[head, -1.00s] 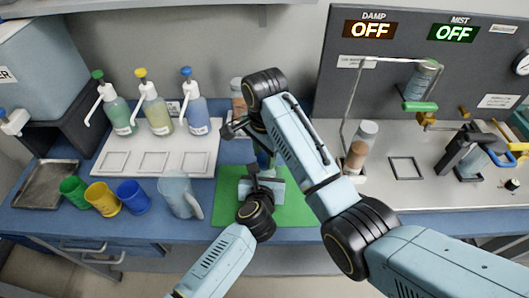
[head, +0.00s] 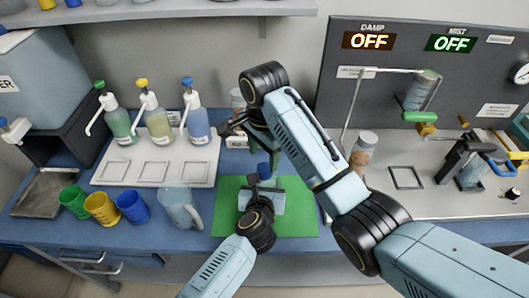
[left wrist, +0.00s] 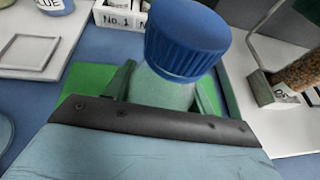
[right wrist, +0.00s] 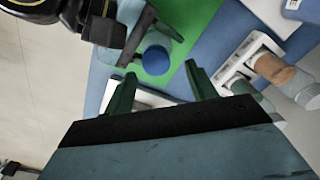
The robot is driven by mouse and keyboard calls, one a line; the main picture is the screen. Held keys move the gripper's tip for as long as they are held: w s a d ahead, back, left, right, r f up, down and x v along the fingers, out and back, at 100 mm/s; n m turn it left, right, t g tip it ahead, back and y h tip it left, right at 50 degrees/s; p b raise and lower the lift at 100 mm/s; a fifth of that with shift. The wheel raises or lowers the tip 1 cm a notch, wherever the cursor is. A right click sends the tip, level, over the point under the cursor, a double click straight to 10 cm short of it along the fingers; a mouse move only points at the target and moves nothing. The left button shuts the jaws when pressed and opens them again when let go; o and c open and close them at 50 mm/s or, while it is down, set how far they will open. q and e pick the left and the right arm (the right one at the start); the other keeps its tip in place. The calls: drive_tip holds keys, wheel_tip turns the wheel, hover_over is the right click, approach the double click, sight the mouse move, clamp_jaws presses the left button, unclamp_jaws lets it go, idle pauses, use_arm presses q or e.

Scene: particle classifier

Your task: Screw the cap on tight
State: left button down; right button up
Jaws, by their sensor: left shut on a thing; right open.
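A bottle (left wrist: 165,88) with a ribbed blue cap (left wrist: 187,38) stands over the green mat (head: 300,222). The cap sits over the bottle's mouth; how tight it is I cannot tell. My left gripper (head: 263,186) is shut around the bottle's body below the cap. My right gripper (right wrist: 161,88) is open and empty, above the bottle. In the right wrist view, the cap (right wrist: 156,60) lies beyond the fingertips, between their lines, apart from both.
Pump bottles (head: 157,120) stand on a white tray at the left, with coloured cups (head: 102,207) and a clear jug (head: 180,207) in front. A brown-filled bottle (right wrist: 275,68) stands right of the mat. Fixtures fill the right side.

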drive_tip(key=shift+d+r, duration=0.2)
drive_tip(key=shift+r, duration=0.25)
drive_tip(key=shift+s, duration=0.2)
drive_tip(key=shift+c, duration=0.4)
